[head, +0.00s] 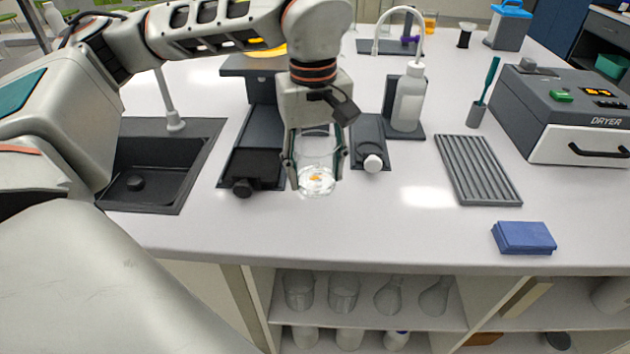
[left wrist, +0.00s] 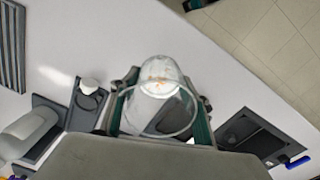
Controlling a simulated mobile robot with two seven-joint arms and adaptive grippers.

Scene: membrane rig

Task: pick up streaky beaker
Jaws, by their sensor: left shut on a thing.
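A clear glass beaker (head: 316,179) with whitish streaks and an orange spot near its bottom is held between the fingers of my left gripper (head: 318,172). The beaker is upright, in front of the dark filter rig, and appears to be above the white bench. In the left wrist view the beaker (left wrist: 158,98) sits between the two green-padded fingers (left wrist: 160,112), its round rim towards the camera. My right gripper is not in view.
A sink (head: 150,170) lies to the left. A wash bottle (head: 408,100), a grooved drying rack (head: 478,170), a dryer (head: 570,115) and a blue cloth stack (head: 523,238) stand to the right. The front bench strip is clear. Glassware (head: 343,292) fills the shelf below.

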